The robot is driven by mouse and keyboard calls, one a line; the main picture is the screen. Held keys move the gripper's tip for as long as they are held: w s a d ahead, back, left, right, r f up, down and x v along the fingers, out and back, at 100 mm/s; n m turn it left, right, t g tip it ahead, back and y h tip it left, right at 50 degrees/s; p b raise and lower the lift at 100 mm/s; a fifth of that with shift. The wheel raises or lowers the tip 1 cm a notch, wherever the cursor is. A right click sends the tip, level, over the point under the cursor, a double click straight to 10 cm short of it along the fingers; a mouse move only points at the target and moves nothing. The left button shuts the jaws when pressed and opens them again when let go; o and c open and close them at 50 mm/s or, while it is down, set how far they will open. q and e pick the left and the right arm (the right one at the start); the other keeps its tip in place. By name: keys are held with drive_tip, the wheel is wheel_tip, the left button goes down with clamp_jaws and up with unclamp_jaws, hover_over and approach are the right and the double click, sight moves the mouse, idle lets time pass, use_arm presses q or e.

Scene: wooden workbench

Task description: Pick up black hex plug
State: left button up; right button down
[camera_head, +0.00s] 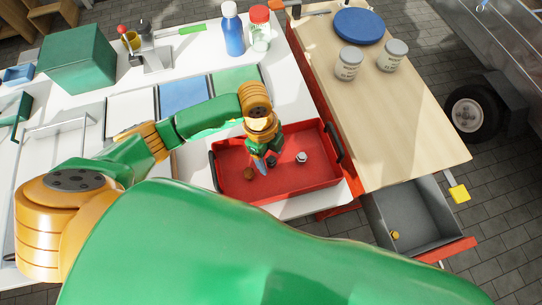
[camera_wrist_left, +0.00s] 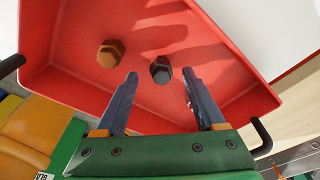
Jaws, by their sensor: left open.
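The black hex plug (camera_head: 271,161) lies in the red tray (camera_head: 318,178). A bronze hex plug (camera_head: 249,174) lies to its left and a silver plug (camera_head: 302,157) to its right. My left gripper (camera_head: 262,166) points down over the tray, next to the black plug. In the left wrist view its two fingers (camera_wrist_left: 159,75) are open and apart, with the black plug (camera_wrist_left: 160,70) showing between the fingertips, not gripped. The bronze plug (camera_wrist_left: 110,54) is outside the left fingertip there. The silver plug is mostly hidden behind the right finger in that view. My right gripper is not in view.
The tray has raised walls and black handles (camera_head: 334,143) at its ends. A wooden board (camera_head: 400,115) with two grey-lidded jars and a blue disc (camera_head: 358,26) is to the right. An open drawer (camera_head: 418,215) is below it. Bottles (camera_head: 232,35) stand behind.

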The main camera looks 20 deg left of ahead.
use_arm(q)
drive_tip(key=shift+w+d+f, duration=0.1)
drive_tip(key=shift+f, duration=0.75)
clamp_jaws()
drive_tip(key=shift+r, duration=0.15)
